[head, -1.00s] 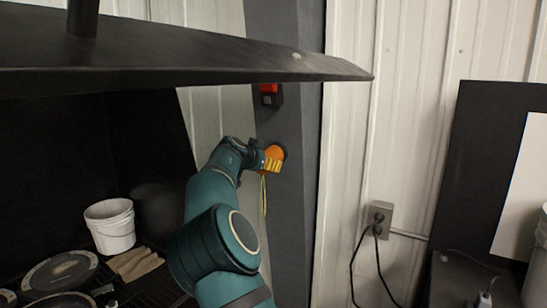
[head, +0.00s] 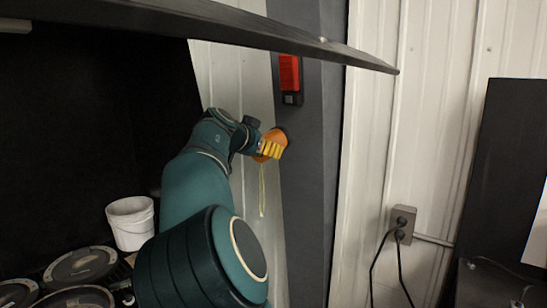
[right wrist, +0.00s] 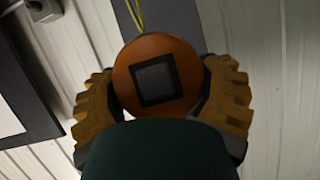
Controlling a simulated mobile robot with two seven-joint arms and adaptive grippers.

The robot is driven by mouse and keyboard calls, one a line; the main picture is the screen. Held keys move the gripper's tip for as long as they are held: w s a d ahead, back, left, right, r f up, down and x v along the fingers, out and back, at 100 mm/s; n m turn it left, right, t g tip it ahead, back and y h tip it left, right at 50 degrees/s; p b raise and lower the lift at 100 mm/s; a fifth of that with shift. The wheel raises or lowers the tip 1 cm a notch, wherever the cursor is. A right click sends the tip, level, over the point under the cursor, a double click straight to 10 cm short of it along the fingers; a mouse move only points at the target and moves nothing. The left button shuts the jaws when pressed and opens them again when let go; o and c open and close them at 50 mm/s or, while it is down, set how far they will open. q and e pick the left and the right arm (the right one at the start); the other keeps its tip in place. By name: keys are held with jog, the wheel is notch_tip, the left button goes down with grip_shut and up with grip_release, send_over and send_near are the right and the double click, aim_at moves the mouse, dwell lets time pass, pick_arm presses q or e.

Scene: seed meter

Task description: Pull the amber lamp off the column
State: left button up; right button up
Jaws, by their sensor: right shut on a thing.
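The amber lamp (head: 276,136) is a small orange disc in front of the left edge of the dark grey column (head: 312,190). A thin yellow cord hangs below it in the head view. My right gripper (head: 268,148) has its yellow ribbed fingers shut on the lamp. In the right wrist view the lamp (right wrist: 125,80) sits between both fingers of the gripper (right wrist: 162,80), its orange face with a dark square toward the camera. I cannot tell whether the lamp touches the column. My left gripper is not in view.
A red and black device (head: 289,72) is on the column above the lamp. A dark overhanging panel (head: 300,38) crosses above my arm. A white bucket (head: 131,222) and round lids (head: 80,265) stand at lower left. An outlet (head: 403,222) with black cables is on the wall at right.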

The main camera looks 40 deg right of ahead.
jog(key=shift+v, duration=1)
jog(key=shift+a, duration=0.3)
jog(key=shift+s+a+f+b, duration=0.1)
jog(key=shift+s+a+b, duration=0.15)
jog(key=shift+a+b, duration=0.45)
jog(key=shift+s+a+b, duration=0.25)
jog(key=shift+a+b, duration=0.2)
jog(key=shift+a, duration=0.35)
jog(key=shift+s+a+f+b, duration=0.1)
jog(key=shift+s+a+b, duration=0.1)
jog(key=shift+a+b, duration=0.5)
